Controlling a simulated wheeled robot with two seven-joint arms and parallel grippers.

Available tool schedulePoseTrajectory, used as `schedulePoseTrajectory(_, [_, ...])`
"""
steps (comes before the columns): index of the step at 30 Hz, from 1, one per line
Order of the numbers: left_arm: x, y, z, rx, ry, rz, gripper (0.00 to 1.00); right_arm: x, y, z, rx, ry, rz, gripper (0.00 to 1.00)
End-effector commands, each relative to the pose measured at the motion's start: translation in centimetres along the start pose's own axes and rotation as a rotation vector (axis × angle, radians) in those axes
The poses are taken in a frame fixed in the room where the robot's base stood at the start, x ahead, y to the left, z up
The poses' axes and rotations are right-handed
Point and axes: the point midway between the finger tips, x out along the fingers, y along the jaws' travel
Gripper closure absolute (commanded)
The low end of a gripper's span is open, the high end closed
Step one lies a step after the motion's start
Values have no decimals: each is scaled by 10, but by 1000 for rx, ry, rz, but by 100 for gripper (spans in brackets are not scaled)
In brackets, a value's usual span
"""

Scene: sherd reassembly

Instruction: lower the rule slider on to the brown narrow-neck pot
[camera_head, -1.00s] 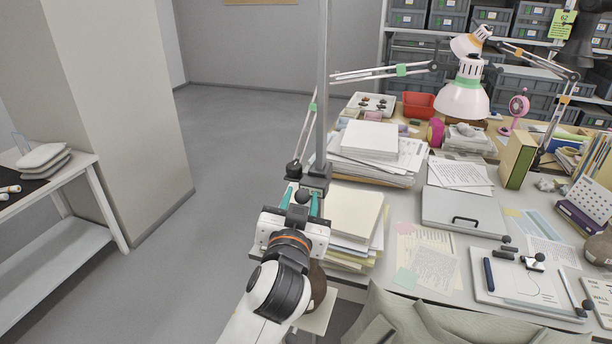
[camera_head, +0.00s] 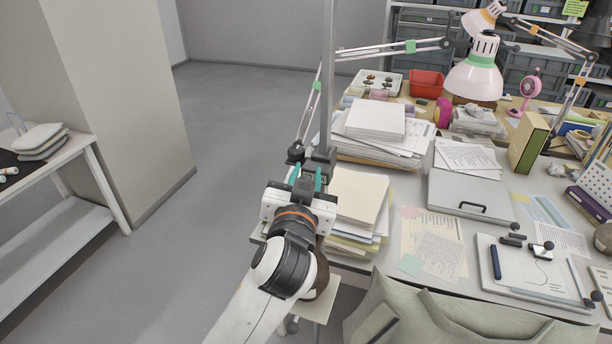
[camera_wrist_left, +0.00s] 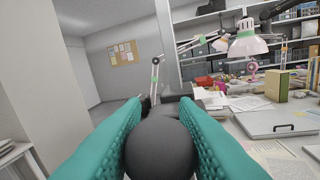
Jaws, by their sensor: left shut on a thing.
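My left gripper (camera_head: 305,181) is shut on the dark round knob of the rule slider. The knob (camera_wrist_left: 160,148) fills the space between the teal fingers in the left wrist view. The slider (camera_head: 321,160) is a dark grey block on a tall upright grey post (camera_head: 327,80) beside the desk's left edge. The brown pot (camera_head: 323,277) stands below on a small pale stool (camera_head: 318,308). My arm and gripper hide much of the pot, including its neck, so I cannot tell the gap between it and the slider. My right gripper is not in view.
Stacked papers and folders (camera_head: 358,198) lie on the desk close to the right of my gripper. A jointed lamp arm (camera_head: 395,49) reaches in behind the post. A grey-green chair back (camera_head: 450,318) stands at the front. The floor to the left is open.

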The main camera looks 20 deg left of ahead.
Motion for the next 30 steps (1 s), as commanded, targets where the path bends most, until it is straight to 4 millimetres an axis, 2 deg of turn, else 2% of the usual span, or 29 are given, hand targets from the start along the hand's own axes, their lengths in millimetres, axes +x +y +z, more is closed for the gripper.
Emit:
schedulePoseTrajectory(5, [1, -3, -16, -2, 4, 1, 100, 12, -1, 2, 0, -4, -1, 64])
schedulePoseTrajectory(12, [1, -14, -73, -2, 7, 2, 100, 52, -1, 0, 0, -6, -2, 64])
schedulePoseTrajectory(15, [1, -17, -90, -2, 6, 2, 100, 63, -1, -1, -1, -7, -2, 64])
schedulePoseTrajectory(19, [1, -19, -101, -2, 5, 2, 100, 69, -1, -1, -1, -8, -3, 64])
schedulePoseTrajectory(29, [1, -20, -102, 1, 7, 1, 100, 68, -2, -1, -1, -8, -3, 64])
schedulePoseTrajectory(30, [1, -20, -102, 1, 8, 1, 72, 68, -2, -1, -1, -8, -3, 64])
